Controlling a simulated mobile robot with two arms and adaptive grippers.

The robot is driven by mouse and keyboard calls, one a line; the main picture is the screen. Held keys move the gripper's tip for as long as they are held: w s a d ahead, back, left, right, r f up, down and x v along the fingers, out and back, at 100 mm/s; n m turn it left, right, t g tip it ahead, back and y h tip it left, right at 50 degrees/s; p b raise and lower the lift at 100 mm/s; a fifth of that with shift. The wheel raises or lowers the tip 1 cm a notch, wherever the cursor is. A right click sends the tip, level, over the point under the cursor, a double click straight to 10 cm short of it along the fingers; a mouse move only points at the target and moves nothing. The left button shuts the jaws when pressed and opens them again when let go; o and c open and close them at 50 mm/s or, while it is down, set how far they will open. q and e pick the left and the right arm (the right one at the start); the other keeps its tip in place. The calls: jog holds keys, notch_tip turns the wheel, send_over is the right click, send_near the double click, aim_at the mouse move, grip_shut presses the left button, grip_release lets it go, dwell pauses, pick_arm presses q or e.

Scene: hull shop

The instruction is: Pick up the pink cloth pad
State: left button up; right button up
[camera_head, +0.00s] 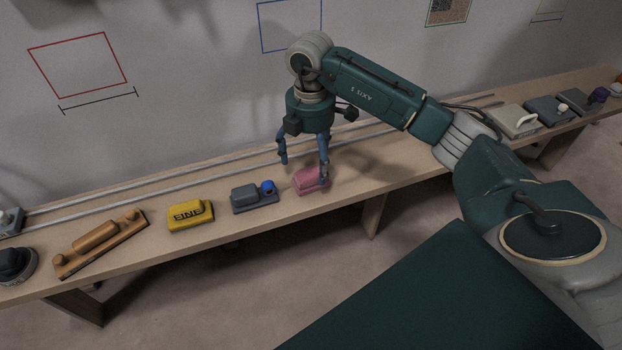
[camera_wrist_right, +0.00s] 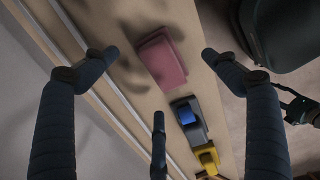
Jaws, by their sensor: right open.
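The pink cloth pad (camera_head: 309,180) lies on the long wooden bench, partly hidden by a finger of my right gripper in the head view. My right gripper (camera_head: 303,170) is open and empty, pointing down above the pad. In the right wrist view the pad (camera_wrist_right: 162,57) shows between the spread fingers of the right gripper (camera_wrist_right: 157,60), toward the top, with no finger seen to touch it. My left gripper is not in view.
On the wooden bench (camera_head: 350,179), a grey block with a blue knob (camera_head: 245,196) sits left of the pad. Further left are a yellow block (camera_head: 190,213) and a wooden-handled tool (camera_head: 100,240). Several blocks stand at the far right, including a white one (camera_head: 514,120). Rails run along the wall side.

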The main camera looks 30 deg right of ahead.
aim_at(309, 169)
jog(key=f, duration=0.3)
jog(key=f+b, duration=0.1)
jog(key=f, duration=0.1)
jog(key=shift+w+f, duration=0.2)
jog(key=shift+w, duration=0.2)
jog(key=c, duration=1.3)
jog(key=shift+o, duration=0.2)
jog(key=shift+r, duration=0.25)
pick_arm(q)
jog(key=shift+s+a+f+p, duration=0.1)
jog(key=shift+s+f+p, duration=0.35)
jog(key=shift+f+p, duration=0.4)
pick_arm(e)
notch_tip(309, 169, up, 10)
jog(key=shift+f, duration=0.2)
